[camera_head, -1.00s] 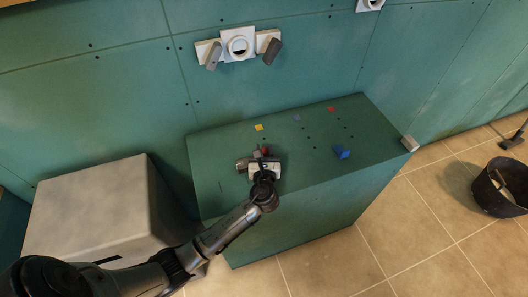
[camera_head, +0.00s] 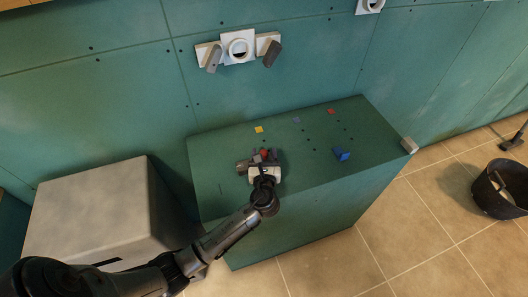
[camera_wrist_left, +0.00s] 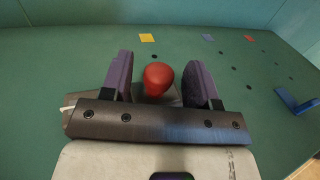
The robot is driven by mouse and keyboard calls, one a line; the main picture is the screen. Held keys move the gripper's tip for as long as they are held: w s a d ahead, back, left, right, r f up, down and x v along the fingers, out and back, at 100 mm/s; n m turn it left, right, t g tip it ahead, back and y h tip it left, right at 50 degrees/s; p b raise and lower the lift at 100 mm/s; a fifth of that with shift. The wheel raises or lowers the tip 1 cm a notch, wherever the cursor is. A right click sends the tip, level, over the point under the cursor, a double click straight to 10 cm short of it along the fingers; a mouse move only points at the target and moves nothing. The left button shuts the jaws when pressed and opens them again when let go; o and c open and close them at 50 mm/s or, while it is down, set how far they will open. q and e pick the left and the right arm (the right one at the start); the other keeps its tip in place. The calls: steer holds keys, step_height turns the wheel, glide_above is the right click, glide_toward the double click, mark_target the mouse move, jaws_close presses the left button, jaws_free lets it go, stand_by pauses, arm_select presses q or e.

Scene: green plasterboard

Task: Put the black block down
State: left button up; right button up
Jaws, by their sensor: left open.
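My left gripper (camera_head: 265,154) is over the left part of the green counter top (camera_head: 310,165). In the left wrist view its two purple fingers (camera_wrist_left: 160,82) are open, one on each side of a red rounded knob (camera_wrist_left: 157,78). The knob also shows in the head view (camera_head: 264,153). A dark grey piece (camera_wrist_left: 172,96) shows below the knob, between the fingers; it may be the black block, but most of it is hidden by the gripper. I see a gap between the knob and each finger. My right gripper is not in view.
A yellow square (camera_head: 259,129), a grey-blue square (camera_head: 296,120) and a red square (camera_head: 332,111) lie along the back of the counter. A pale box (camera_head: 100,205) is at left, a black bucket (camera_head: 500,188) at right.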

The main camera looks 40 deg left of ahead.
arm_select(q)
steer(key=p+v, duration=0.1)
steer(key=v, duration=0.8)
steer(key=shift+p+v, duration=0.3)
steer(key=shift+v, duration=0.75)
